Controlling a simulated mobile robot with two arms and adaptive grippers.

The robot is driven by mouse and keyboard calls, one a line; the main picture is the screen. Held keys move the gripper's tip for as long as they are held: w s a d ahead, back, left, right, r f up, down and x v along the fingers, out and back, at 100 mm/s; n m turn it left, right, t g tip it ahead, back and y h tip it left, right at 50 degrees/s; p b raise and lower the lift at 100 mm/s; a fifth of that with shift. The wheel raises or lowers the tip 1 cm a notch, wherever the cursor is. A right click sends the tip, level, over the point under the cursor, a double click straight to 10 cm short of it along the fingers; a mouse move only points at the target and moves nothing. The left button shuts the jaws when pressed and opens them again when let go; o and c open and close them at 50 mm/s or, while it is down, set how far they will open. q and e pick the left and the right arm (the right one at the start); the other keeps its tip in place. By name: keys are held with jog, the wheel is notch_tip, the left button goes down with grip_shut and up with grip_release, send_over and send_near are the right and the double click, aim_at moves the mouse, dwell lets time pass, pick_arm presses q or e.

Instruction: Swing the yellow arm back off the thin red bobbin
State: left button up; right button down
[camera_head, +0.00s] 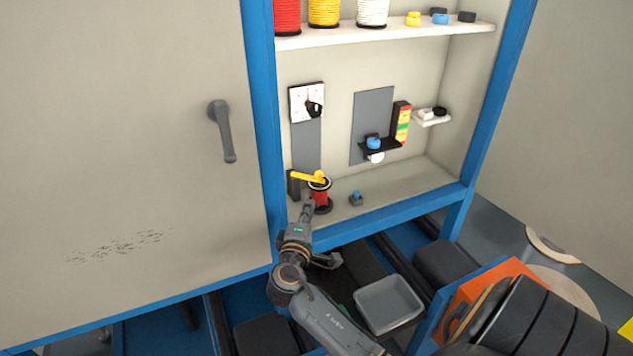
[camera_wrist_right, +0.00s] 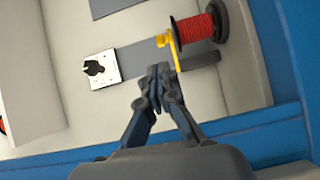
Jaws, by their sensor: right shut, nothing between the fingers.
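The thin red bobbin (camera_head: 321,198) stands on the cabinet's bottom ledge; its red winding (camera_wrist_right: 196,27) also shows in the wrist view. The yellow arm (camera_head: 306,176) lies across the top of the bobbin in the head view. In the wrist view the yellow arm (camera_wrist_right: 173,52) reaches along the bobbin's near end. My right gripper (camera_head: 308,198) is shut and empty, close in front of the bobbin. In the wrist view its fingertips (camera_wrist_right: 159,73) are just short of the yellow arm; I cannot tell whether they touch it. My left gripper is out of view.
A white panel with a black knob (camera_head: 307,104) is above the bobbin. The cabinet's blue frame (camera_head: 266,150) borders the opening on the left. A grey bin (camera_head: 388,303) sits below.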

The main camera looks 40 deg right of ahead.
aim_at(319, 177)
jog(key=p+x, duration=0.1)
jog(key=x, duration=0.9)
jog(key=shift+r+p, duration=0.1)
jog(key=shift+p, duration=0.25)
jog(key=shift+w+d, duration=0.35)
jog(key=shift+d, duration=0.15)
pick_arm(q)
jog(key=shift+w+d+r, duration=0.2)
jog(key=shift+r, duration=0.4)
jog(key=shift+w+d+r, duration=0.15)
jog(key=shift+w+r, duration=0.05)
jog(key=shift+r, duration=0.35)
